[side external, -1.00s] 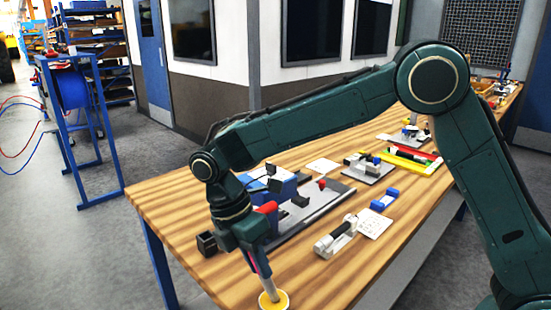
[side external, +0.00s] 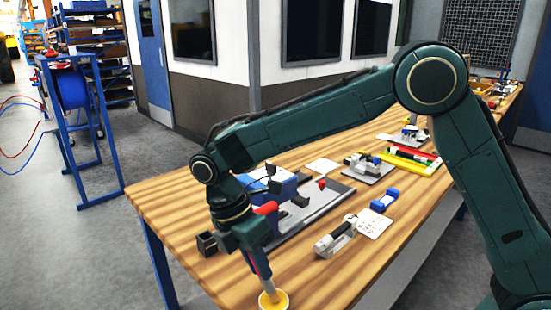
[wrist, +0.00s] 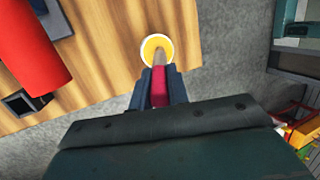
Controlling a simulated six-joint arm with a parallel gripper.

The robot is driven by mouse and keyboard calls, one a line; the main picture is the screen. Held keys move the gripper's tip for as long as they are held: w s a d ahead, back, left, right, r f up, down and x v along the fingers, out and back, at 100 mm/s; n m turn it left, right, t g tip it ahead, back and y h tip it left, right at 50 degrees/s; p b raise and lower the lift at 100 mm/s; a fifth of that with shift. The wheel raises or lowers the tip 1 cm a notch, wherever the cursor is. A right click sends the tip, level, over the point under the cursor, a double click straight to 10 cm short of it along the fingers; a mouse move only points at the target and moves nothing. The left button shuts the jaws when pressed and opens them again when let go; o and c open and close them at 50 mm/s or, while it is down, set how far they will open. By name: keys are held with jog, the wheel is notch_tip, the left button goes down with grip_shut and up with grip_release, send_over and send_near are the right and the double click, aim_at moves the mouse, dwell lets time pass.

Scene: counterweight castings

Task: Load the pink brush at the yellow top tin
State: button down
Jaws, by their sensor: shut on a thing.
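The tin (side external: 283,303) has a yellow top and a pale rim. It stands at the near edge of the wooden table in the side view, and shows at top centre in the wrist view (wrist: 145,56). My gripper (side external: 260,266) is shut on the pink brush (wrist: 159,94), whose pink handle sits between the dark blue-grey fingers. The brush slants slightly, and its pale bristle end (side external: 269,288) points down over the yellow. The tip overlaps the yellow top in both views; I cannot tell how deep it reaches. The fingers hide much of the handle.
A small dark open box (side external: 207,244) stands left of my gripper. A clamp-like fixture (side external: 336,238) and a white card (side external: 375,223) lie to the right. The table's near edge is close to the tin.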

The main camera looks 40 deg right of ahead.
jog(key=shift+r, duration=3.5)
jog(key=w+d+f+m+t+y, duration=0.1)
jog(key=w+d+m+y, duration=0.1)
jog(key=d+m, duration=0.5)
jog(key=w+d+f+m+y, duration=0.2)
jog(key=w+d+m, duration=0.2)
jog(key=d+m, duration=0.3)
jog(key=w+d+f+m+t+y, duration=0.1)
jog(key=w+d+f+m+y, duration=0.1)
jog(key=d+m, duration=0.5)
jog(key=w+d, duration=0.1)
jog(key=d, duration=0.5)
jog(key=shift+m+t, duration=0.3)
jog(key=shift+m, duration=0.1)
